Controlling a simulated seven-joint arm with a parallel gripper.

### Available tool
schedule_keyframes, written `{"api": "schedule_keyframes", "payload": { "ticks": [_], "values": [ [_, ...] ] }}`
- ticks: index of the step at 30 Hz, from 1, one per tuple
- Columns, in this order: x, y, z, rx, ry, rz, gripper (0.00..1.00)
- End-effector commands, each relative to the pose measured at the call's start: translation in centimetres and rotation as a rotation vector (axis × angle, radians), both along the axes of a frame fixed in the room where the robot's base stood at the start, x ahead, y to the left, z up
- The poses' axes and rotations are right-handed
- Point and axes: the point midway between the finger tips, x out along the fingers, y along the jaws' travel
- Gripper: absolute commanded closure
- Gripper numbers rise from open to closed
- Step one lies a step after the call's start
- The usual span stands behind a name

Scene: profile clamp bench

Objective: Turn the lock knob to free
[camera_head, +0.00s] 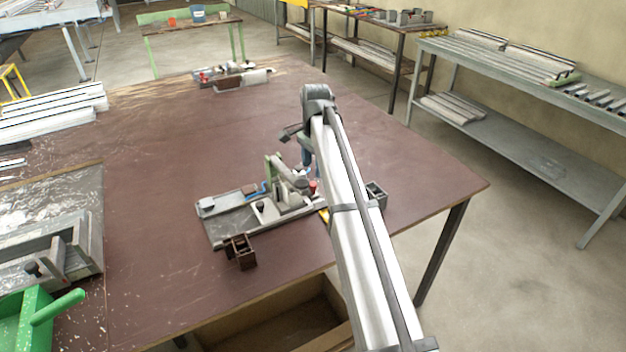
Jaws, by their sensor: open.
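The clamp fixture (233,221) is a grey plate with upright pale and green parts, on the brown table near its front right side. A small red part (313,186) shows at the fixture's right end, beside my arm; I cannot tell for sure whether it is the lock knob, or how it is turned. My gripper (308,174) points down at the right end of the fixture, close to the red part. It is open and partly hidden behind my arm link. I cannot tell whether the fingers touch anything.
A dark brown block-like holder (241,252) stands in front of the fixture. A small grey box (376,195) is right of my arm. The table's (170,150) middle is clear.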

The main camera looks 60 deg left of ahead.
Motion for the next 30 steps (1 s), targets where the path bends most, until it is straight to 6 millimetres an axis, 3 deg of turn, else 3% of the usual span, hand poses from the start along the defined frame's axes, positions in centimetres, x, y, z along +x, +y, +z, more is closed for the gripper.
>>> {"api": "schedule_keyframes", "payload": {
  "ticks": [3, 12, 25, 30],
  "values": [
    [0.0, 0.0, -2.2, -0.002, 0.001, 0.0, 0.47],
    [0.0, 0.2, -5.5, 0.0, 0.0, 0.0, 0.47],
    [0.0, 0.3, -6.1, 0.001, -0.001, 0.0, 0.47],
    [0.0, 0.3, -6.1, 0.001, -0.001, 0.0, 0.63]
  ]
}}
